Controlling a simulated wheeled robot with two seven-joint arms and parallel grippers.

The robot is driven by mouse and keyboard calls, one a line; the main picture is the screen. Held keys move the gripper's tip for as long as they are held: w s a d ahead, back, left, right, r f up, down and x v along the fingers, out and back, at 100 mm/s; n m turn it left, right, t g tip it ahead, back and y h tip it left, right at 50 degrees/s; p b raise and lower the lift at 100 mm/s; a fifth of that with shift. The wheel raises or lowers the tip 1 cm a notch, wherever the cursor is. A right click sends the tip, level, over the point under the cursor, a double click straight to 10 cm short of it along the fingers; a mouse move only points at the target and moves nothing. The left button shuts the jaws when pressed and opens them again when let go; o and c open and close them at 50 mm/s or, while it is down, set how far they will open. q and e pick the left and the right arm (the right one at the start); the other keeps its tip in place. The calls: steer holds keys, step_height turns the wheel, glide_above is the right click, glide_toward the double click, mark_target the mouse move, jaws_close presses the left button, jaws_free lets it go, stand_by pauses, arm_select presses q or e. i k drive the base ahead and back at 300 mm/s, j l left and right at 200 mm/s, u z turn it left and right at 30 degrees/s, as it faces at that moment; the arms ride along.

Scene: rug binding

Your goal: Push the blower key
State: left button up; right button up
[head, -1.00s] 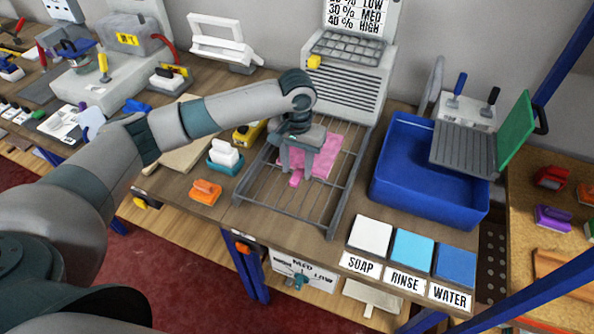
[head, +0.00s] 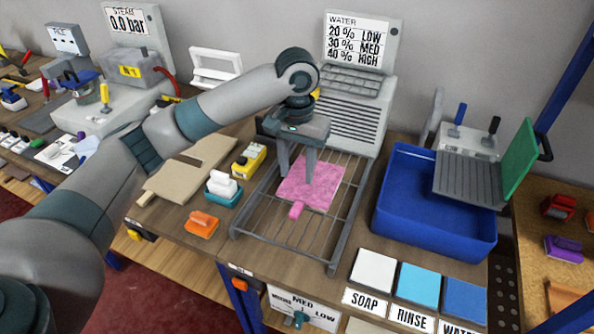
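The blower looks to be the grey slatted machine (head: 345,115) at the back of the bench, behind the wire rack. A small yellow part (head: 315,93), possibly its key, shows only as a sliver at the machine's left edge, mostly hidden behind my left wrist. My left gripper (head: 297,176) points down over the pink rug piece (head: 322,190), its two fingers apart with nothing visible between them. The pink piece lies on the rack, with a pink tab at its front edge. My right gripper is not in view.
The wire rack (head: 262,221) stands in front of the machine. A blue tub (head: 440,235) is to its right. A white-and-teal brush (head: 222,187), a yellow tool (head: 249,160) and an orange-handled one (head: 201,223) are to its left. A sign (head: 359,40) stands above the machine.

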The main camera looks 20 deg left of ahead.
mark_target(239, 282)
steer(key=u, duration=1.15)
